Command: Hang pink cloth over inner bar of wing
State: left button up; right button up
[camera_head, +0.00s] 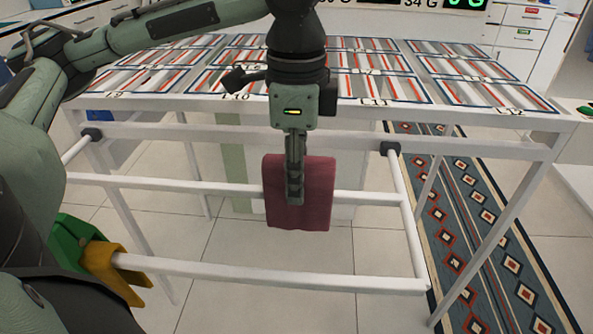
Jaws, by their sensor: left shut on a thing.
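The pink cloth (318,195) hangs as a flat, folded panel in the middle of the head view. My left gripper (294,185) points down and is shut on the cloth, its fingers covering the cloth's left-middle part. The wing is a white frame with an inner bar (190,187) and an outer bar (230,272). The cloth covers a stretch of the inner bar in the picture, and its top edge shows above the bar line. I cannot tell whether it touches the bar. My right gripper is not in view.
A yellow cloth (112,266) and a green cloth (72,238) are at the outer bar's left end, partly behind my arm. A white table (445,140) with a striped, labelled top stands behind the wing. A patterned rug (470,225) lies at right. The outer bar's right part is bare.

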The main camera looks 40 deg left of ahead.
pick_arm(q)
jog(key=shift+r, duration=0.1)
dwell(0.3)
jog(key=o, duration=1.3)
jog(key=shift+c, duration=0.2)
notch_tip(320, 180, up, 12)
jog(key=shift+d, duration=0.1)
dwell(0.4)
